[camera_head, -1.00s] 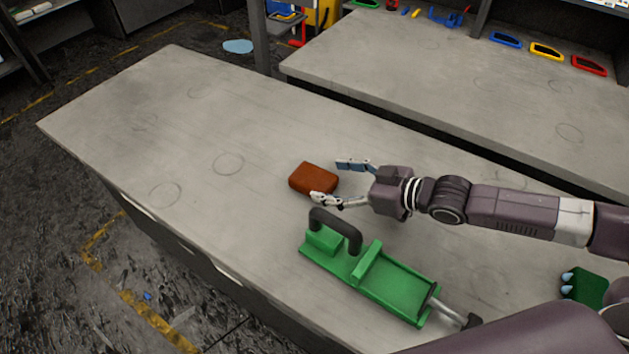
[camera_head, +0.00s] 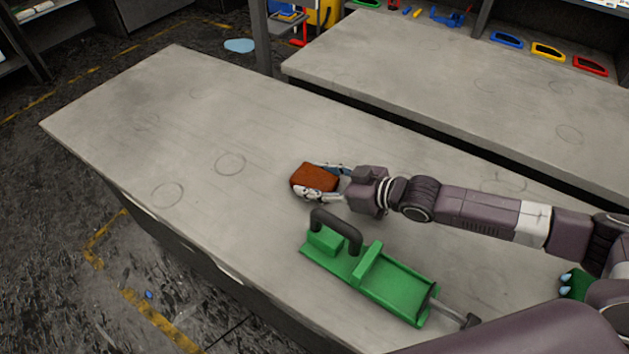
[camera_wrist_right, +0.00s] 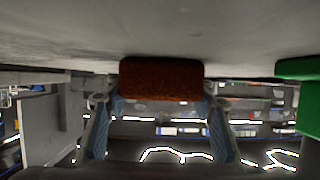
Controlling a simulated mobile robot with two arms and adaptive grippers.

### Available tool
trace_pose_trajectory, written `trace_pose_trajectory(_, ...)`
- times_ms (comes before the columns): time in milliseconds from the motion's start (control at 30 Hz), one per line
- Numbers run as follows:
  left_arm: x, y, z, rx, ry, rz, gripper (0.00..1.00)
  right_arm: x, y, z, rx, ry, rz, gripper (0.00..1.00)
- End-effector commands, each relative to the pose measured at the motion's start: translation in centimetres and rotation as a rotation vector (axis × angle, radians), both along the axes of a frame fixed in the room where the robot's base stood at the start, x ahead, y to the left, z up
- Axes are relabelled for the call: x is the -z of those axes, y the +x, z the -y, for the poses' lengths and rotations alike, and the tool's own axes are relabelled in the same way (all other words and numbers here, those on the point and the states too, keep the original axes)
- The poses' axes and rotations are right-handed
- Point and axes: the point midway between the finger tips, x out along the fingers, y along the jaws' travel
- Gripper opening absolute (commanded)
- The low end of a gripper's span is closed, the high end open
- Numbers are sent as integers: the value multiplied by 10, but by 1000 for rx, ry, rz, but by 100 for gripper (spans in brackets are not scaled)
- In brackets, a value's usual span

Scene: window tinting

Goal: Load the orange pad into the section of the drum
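The orange pad (camera_head: 316,179), a reddish-brown block, lies on the grey table. It also shows in the wrist view (camera_wrist_right: 161,79). My right gripper (camera_head: 311,180) has one finger along each side of the pad, and the fingers appear shut on it; the pad seems still at table level. A green device (camera_head: 395,289) with a black arched handle lies just in front of the gripper. It has an open trough and a metal rod at its right end. I cannot tell if it is the drum. My left gripper is not in view.
The table (camera_head: 165,120) is clear to the left and behind. A small green thing with light blue tips (camera_head: 572,284) is partly hidden by my arm. A second table (camera_head: 440,75) stands behind a gap, with coloured frames (camera_head: 548,51) at its back.

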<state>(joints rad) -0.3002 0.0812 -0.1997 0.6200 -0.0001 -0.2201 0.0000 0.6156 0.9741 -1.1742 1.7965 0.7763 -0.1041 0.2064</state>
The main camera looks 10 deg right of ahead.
Motion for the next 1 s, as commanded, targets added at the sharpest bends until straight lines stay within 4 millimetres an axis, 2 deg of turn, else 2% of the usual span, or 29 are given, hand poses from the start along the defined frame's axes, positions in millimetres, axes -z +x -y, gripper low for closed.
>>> trace_pose_trajectory(33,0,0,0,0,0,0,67,0,0,0,0,0,0,37)
trace_pose_trajectory(200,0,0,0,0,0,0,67,-1,0,0,0,1,1,19)
trace_pose_trajectory(433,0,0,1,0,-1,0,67,-2,0,0,0,1,1,19)
trace_pose_trajectory(567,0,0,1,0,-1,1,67,-10,1,0,0,2,3,19)
trace_pose_trajectory(767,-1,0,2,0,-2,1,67,-38,1,0,-1,2,4,19)
trace_pose_trajectory(1000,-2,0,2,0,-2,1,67,-97,1,0,-1,1,7,19)
